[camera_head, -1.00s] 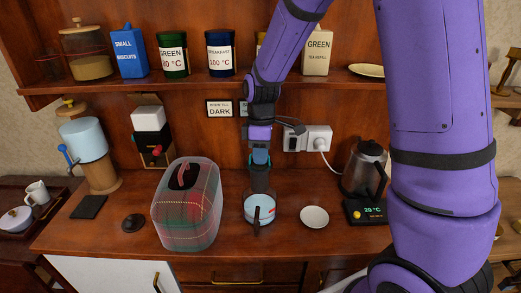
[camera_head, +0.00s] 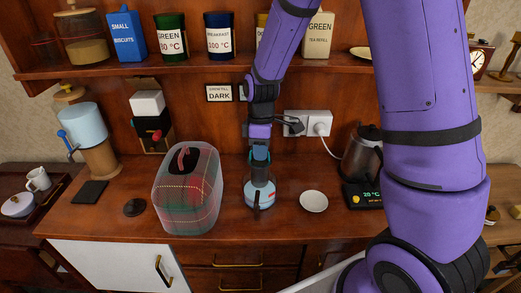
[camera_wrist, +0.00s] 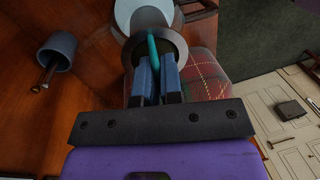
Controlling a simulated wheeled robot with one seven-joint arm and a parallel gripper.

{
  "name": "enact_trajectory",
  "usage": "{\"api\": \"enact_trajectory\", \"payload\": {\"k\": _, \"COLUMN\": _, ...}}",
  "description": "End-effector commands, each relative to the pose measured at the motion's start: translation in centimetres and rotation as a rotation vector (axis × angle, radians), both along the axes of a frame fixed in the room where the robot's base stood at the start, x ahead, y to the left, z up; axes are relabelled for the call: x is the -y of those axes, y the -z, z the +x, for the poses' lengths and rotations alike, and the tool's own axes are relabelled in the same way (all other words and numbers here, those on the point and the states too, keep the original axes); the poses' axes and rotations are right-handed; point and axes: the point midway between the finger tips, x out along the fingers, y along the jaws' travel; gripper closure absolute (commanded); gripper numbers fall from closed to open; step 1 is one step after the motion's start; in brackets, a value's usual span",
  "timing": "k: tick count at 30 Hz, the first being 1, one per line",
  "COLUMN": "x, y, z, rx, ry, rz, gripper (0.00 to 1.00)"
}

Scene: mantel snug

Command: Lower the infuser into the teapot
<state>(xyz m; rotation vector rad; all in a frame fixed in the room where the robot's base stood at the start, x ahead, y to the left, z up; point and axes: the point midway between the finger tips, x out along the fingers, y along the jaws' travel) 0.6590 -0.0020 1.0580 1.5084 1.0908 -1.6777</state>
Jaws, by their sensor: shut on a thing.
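The teapot (camera_head: 260,198) is pale blue with a dark handle and stands on the wooden counter, left of a white saucer. My gripper (camera_head: 260,157) is straight above it, pointing down, and shut on the infuser's teal handle (camera_wrist: 153,58). The infuser (camera_head: 260,175) looks like a smoky grey cup and hangs below the fingers at the teapot's top. In the wrist view the gripper's blue fingers (camera_wrist: 157,80) pinch the handle, and the grey rim (camera_wrist: 177,45) overlaps the pale round teapot (camera_wrist: 143,15). I cannot tell whether the infuser's bottom is inside the teapot.
A tartan cosy (camera_head: 187,190) stands close on the left. The white saucer (camera_head: 313,201) is on the right, then a kettle (camera_head: 361,160) on its base. A black lid-like disc (camera_head: 134,207) lies at left. A shelf of tins (camera_head: 170,41) and a wall socket (camera_head: 307,124) are behind.

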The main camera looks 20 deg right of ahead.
Motion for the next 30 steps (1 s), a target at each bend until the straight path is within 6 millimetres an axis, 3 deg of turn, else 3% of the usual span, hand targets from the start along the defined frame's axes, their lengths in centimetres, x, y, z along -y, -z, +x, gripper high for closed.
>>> {"api": "enact_trajectory", "payload": {"k": 4, "x": 0.0, "y": 0.0, "z": 0.0, "rx": 0.0, "ry": 0.0, "rz": 0.0, "gripper": 1.0}}
{"api": "enact_trajectory", "payload": {"k": 6, "x": 0.0, "y": 0.0, "z": 0.0, "rx": 0.0, "ry": 0.0, "rz": 0.0, "gripper": 0.8}}
{"api": "enact_trajectory", "payload": {"k": 8, "x": 0.0, "y": 0.0, "z": 0.0, "rx": 0.0, "ry": 0.0, "rz": 0.0, "gripper": 0.66}}
{"api": "enact_trajectory", "payload": {"k": 9, "x": 0.0, "y": 0.0, "z": 0.0, "rx": 0.0, "ry": 0.0, "rz": 0.0, "gripper": 0.64}}
{"api": "enact_trajectory", "payload": {"k": 20, "x": 0.1, "y": -0.7, "z": 0.1, "rx": 0.001, "ry": 0.0, "rz": 0.0, "gripper": 0.64}}
{"api": "enact_trajectory", "payload": {"k": 30, "x": 0.5, "y": -6.5, "z": 1.1, "rx": 0.005, "ry": 0.0, "rz": 0.001, "gripper": 0.64}}
